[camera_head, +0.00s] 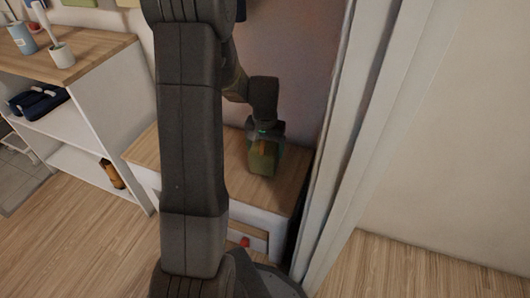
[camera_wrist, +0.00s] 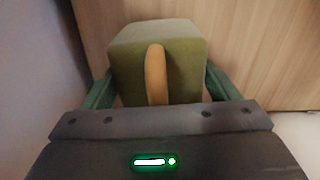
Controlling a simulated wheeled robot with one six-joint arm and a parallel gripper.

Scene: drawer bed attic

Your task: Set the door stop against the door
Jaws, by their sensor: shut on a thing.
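The door stop is a green block with a tan strap on its face; it shows in the head view (camera_head: 263,160) and fills the middle of the wrist view (camera_wrist: 185,72). My gripper (camera_head: 264,143) is shut on it, with one finger on each side of the block in the wrist view (camera_wrist: 160,90). The block is at the wooden top of a small white cabinet (camera_head: 290,178); I cannot tell whether it touches that top. No door is clearly recognisable. A pale upright frame (camera_head: 345,130) stands to the right of the cabinet.
A white shelf unit (camera_head: 115,120) with a wooden top stands at left. It bears a blue cup (camera_head: 22,40) and a white cup (camera_head: 62,55). A red thing (camera_head: 245,242) shows at the cabinet front.

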